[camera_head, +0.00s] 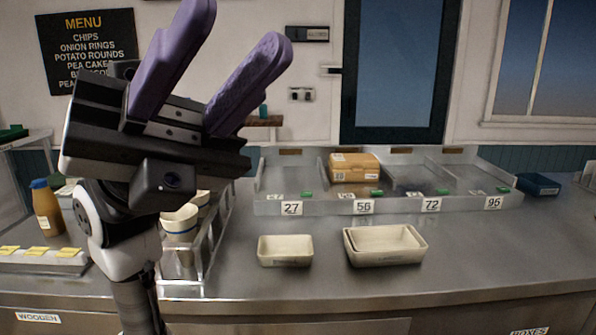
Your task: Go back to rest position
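My gripper (215,75) is raised at the upper left of the head view, with its two purple fingers pointing up and to the right. The fingers stand apart with nothing between them, so it is open and empty. It is well above the steel counter (470,260) and touches nothing that I can see. My wrist and forearm run down to the bottom edge and hide part of the left side of the counter.
Two cream trays, a small one (285,262) and a larger one (415,262), sit on the counter. Behind them is a numbered metal rack (330,207) holding a tan box (354,167). Cups (180,222) and a brown bottle (46,212) stand left.

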